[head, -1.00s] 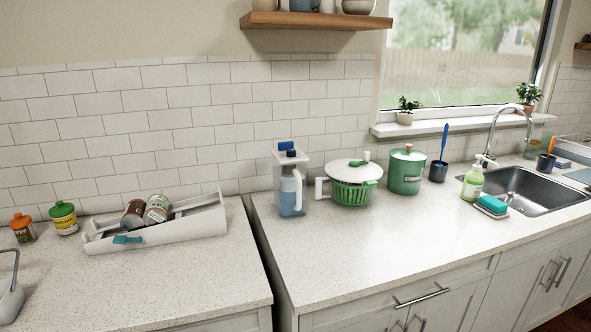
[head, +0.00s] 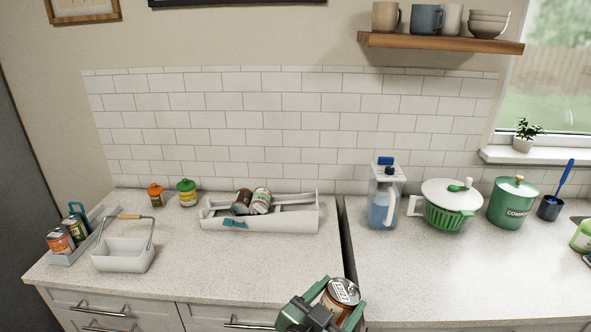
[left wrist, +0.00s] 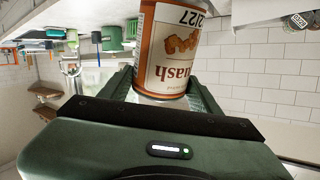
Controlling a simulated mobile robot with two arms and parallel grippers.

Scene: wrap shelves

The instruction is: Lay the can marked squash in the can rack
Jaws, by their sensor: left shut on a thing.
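My left gripper (head: 322,309) is shut on the squash can (head: 343,292), in front of the counter's front edge at the bottom of the head view. My right gripper is not in view.
A grey handled caddy (head: 124,255) and a tray of cans (head: 75,250) stand left of the rack. Two lidded jars (head: 187,192) stand behind. A water pitcher (head: 383,205) stands right of the counter gap (head: 347,245). The counter before the rack is clear.

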